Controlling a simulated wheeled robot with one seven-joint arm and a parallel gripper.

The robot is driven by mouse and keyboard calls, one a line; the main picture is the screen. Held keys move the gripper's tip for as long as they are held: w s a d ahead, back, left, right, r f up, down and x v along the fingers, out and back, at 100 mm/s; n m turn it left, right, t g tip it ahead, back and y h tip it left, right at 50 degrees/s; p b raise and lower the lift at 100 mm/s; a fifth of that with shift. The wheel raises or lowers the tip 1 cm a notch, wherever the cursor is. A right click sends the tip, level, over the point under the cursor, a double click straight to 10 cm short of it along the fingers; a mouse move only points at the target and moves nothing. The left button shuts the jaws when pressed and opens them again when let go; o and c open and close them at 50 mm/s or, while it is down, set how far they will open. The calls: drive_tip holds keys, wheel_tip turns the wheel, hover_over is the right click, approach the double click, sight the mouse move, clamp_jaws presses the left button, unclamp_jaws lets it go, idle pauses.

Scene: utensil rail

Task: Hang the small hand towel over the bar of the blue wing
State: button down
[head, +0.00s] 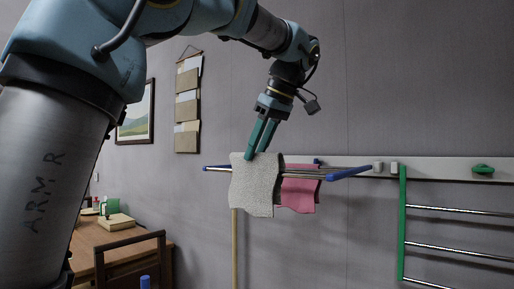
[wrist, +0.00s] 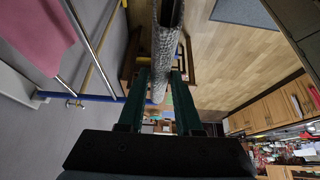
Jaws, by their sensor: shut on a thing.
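The small hand towel (head: 256,190) is speckled light grey and hangs down from my gripper (head: 255,153). The green fingers are shut on its top edge. In the wrist view the towel (wrist: 165,52) shows edge-on between the fingers (wrist: 158,76), with a dark strip along its top. The blue wing (head: 348,173) has thin metal bars and blue end pieces; in the head view the towel covers part of them. In the wrist view the wing's bars (wrist: 91,42) lie left of the towel, with a visible gap. The towel's lower part is hidden there.
A pink towel (head: 299,194) hangs on the wing behind the grey one, and is at upper left in the wrist view (wrist: 40,35). A green wing (head: 402,225) stands right on the wall rail (head: 440,166). A desk (head: 115,238) and chair stand lower left.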

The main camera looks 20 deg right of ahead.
sight(257, 162)
drive_tip(key=shift+f+b, duration=1.05)
drive_tip(key=shift+f, duration=0.6)
drive_tip(key=c, duration=0.5)
unclamp_jaws()
drive_tip(key=p+v, duration=0.1)
drive_tip(key=v, duration=1)
drive_tip(key=shift+f, duration=0.1)
